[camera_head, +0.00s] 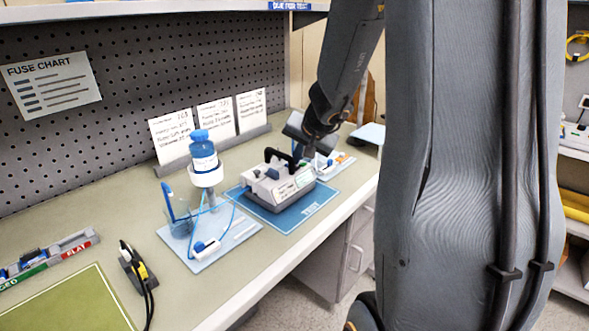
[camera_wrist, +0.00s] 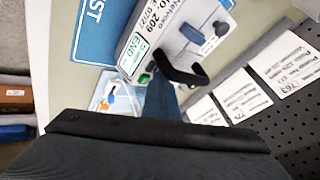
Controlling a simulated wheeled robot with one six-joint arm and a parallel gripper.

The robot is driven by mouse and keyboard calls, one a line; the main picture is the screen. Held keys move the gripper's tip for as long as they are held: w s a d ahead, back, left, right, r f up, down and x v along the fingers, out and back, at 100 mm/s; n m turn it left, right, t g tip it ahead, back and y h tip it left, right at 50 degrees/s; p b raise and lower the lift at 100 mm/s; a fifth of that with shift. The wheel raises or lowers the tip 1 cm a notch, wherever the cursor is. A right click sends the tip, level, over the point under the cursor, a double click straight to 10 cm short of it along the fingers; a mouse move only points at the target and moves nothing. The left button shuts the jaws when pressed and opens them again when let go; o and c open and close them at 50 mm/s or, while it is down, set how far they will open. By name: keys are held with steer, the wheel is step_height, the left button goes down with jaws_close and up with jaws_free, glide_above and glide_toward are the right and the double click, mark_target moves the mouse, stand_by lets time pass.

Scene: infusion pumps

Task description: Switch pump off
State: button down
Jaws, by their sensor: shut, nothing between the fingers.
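The infusion pump (camera_head: 290,190), a pale grey and white box with a black carry handle, sits on a blue mat marked TEST (camera_head: 312,210). In the wrist view the pump (camera_wrist: 150,30) shows a label reading END, a blue part on top and a small green spot near its end. My gripper (camera_head: 309,152) is shut and empty at the right end of the pump, close to the handle. In the wrist view the shut fingers (camera_wrist: 160,88) reach towards the pump's end beside the black handle. I cannot tell whether they touch it. The contact point is hidden.
A drip stand with a blue-capped bottle (camera_head: 203,155) and tubing stands left of the pump. Cards (camera_head: 215,121) stand behind it. A small tray (camera_head: 335,165) lies to the right. A black clamp-like device (camera_head: 135,268) and a green mat (camera_head: 70,305) lie at front left.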

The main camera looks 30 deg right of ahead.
mark_target(297, 169)
steer(key=shift+s+a+f+b, duration=0.1)
steer(key=shift+s+f+b, duration=0.05)
steer(key=shift+f+b, duration=0.3)
steer(key=shift+s+a+f+b, duration=0.1)
steer(key=shift+f+b, duration=0.25)
steer(key=shift+f, duration=0.05)
stand_by(0.9)
stand_by(0.3)
steer(key=shift+w+a+r+p, duration=0.1)
steer(key=shift+r+p, duration=0.45)
steer(key=shift+r, duration=0.3)
steer(key=shift+d+r, duration=0.15)
steer(key=shift+d, duration=0.05)
step_height(297, 169, up, 5)
steer(key=p, duration=0.5)
steer(key=shift+w, duration=0.1)
